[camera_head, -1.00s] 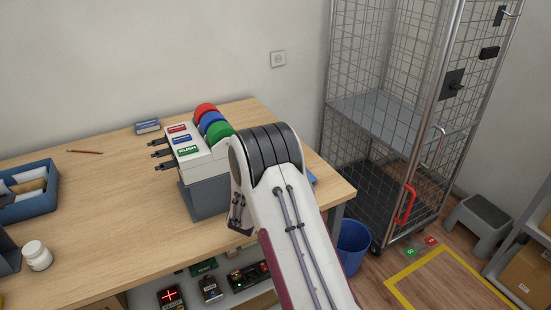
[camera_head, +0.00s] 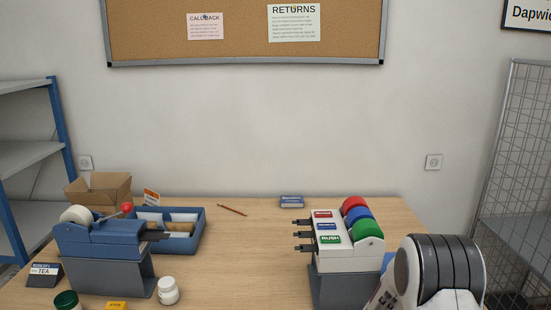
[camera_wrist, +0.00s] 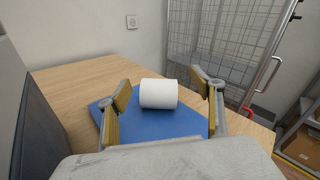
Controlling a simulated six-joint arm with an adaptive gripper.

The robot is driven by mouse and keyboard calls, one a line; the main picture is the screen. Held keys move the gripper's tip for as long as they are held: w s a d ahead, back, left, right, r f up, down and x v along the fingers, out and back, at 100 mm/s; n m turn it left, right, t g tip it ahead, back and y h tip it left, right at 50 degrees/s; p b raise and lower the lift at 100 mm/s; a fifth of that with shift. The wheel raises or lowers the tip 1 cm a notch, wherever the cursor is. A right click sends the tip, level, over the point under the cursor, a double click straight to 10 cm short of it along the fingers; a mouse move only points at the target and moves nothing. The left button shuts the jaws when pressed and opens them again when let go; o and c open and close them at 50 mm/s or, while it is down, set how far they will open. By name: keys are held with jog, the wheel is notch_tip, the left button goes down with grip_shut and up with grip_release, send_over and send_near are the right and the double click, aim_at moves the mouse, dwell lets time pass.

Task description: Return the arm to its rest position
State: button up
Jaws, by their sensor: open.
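My gripper (camera_wrist: 166,102) shows in the wrist view with its two fingers spread apart. A white roll (camera_wrist: 158,93) lies on a blue mat (camera_wrist: 150,126) on the table, seen between the open fingers. I cannot tell from this angle whether the fingers touch it. In the head view my arm stands at the lower right, beside the label dispenser (camera_head: 344,262), and my gripper is out of that view.
The wooden table (camera_head: 240,265) holds a blue tape dispenser (camera_head: 105,240), a blue tray (camera_head: 203,232), a white jar (camera_head: 168,291) and a cardboard box (camera_head: 100,190). A wire cage (camera_head: 520,180) stands at the right. The table's middle is clear.

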notch_tip(320, 180, up, 11)
jog(key=s+a+n+y, duration=0.15)
jog(key=n+y, duration=0.25)
jog(key=n, duration=0.9)
jog(key=s+a+r+n+y, duration=0.3)
jog(key=s+a+n, duration=0.2)
jog(key=a+n, duration=0.15)
jog(key=s+a+r+n+y, duration=0.2)
jog(key=s+a+n, duration=0.3)
jog(key=a, duration=0.2)
jog(key=s+a+n+g+y, duration=0.15)
jog(key=s+a+n, duration=0.25)
jog(key=s, duration=0.4)
jog(key=s+a+n+g+y, duration=0.1)
jog(key=s+a+n+g, duration=0.1)
jog(key=s+a+n, duration=0.4)
jog(key=s+f+n+g, duration=0.2)
jog(key=s+n, duration=0.1)
jog(key=s, duration=0.7)
jog(key=s+f+n+g, duration=0.1)
jog(key=s+f+n, duration=0.2)
jog(key=s, duration=0.7)
jog(key=shift+s+d+n+g, duration=0.15)
jog(key=shift+s+n+g, duration=0.15)
jog(key=shift+n, duration=0.45)
